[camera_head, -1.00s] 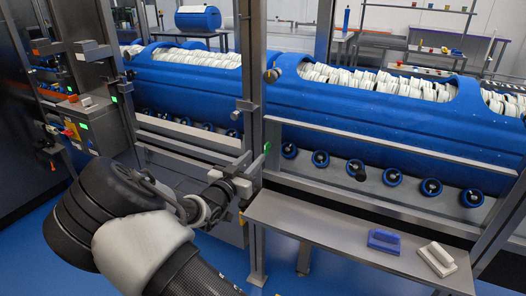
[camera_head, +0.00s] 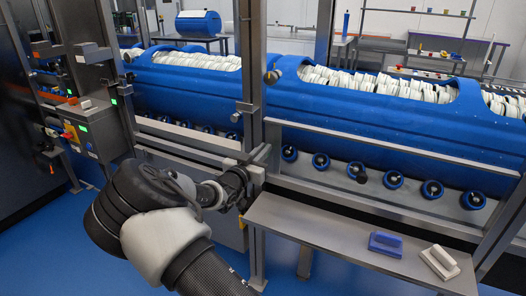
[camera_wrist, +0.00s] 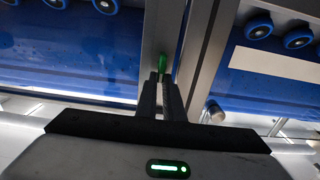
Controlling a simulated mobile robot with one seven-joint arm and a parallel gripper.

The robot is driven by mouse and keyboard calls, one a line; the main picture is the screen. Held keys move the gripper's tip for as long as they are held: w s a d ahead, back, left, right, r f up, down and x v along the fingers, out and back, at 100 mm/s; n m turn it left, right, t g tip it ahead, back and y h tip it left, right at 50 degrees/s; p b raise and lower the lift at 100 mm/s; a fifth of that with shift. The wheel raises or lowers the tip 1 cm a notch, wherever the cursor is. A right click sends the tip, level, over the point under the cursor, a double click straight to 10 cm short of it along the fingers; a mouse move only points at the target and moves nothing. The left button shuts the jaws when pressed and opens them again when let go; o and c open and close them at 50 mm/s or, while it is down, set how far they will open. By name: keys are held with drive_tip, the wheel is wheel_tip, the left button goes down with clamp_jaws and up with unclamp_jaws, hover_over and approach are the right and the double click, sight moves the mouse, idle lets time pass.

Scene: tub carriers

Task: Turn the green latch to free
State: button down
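The green latch (camera_wrist: 163,62) is a small bar on the grey metal post (camera_wrist: 157,28) in the wrist view. My gripper (camera_wrist: 161,78) points at it with its two dark fingers close together. The near end of the latch lies between the fingertips, and the narrow gap between them looks about as wide as the latch. In the head view my gripper (camera_head: 262,156) is at the post beside the blue tubs, and the latch is hidden there.
Blue tubs (camera_head: 375,115) filled with white pieces stand behind metal rails. A steel shelf (camera_head: 300,222) on the right holds a blue brush-like block (camera_head: 385,243) and a white one (camera_head: 439,262). A control box (camera_head: 85,128) stands at left. A round metal knob (camera_wrist: 215,110) is right of my fingers.

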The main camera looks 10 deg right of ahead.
drive_tip(key=shift+r+n+p, duration=0.1)
drive_tip(key=shift+n+p, duration=0.25)
drive_tip(key=shift+n, duration=0.05)
drive_tip(key=shift+w+a+n+p, duration=0.1)
drive_tip(key=shift+n+p, duration=0.4)
drive_tip(key=shift+n, duration=0.1)
drive_tip(key=n, duration=0.1)
drive_tip(key=n+p, duration=0.1)
drive_tip(key=shift+w+a+n+p, duration=0.15)
drive_tip(key=shift+a+n+p, duration=0.05)
drive_tip(key=shift+n+p, duration=0.1)
drive_tip(key=shift+w+a+f+n+p, duration=0.15)
drive_tip(key=shift+f+n+p, duration=0.35)
drive_tip(key=shift+n, duration=1.75)
drive_tip(key=shift+w+a+f+n+p, duration=0.2)
drive_tip(key=shift+n+p, duration=0.5)
drive_tip(key=shift+n, duration=1.5)
drive_tip(key=shift+s+a+f+n+p, duration=0.15)
drive_tip(key=shift+f+n+p, duration=0.35)
drive_tip(key=shift+n, duration=1.75)
drive_tip(key=shift+w, duration=0.1)
drive_tip(key=c, duration=1.9)
unclamp_jaws()
drive_tip(key=shift+o, duration=0.2)
drive_tip(key=shift+a+r, duration=0.1)
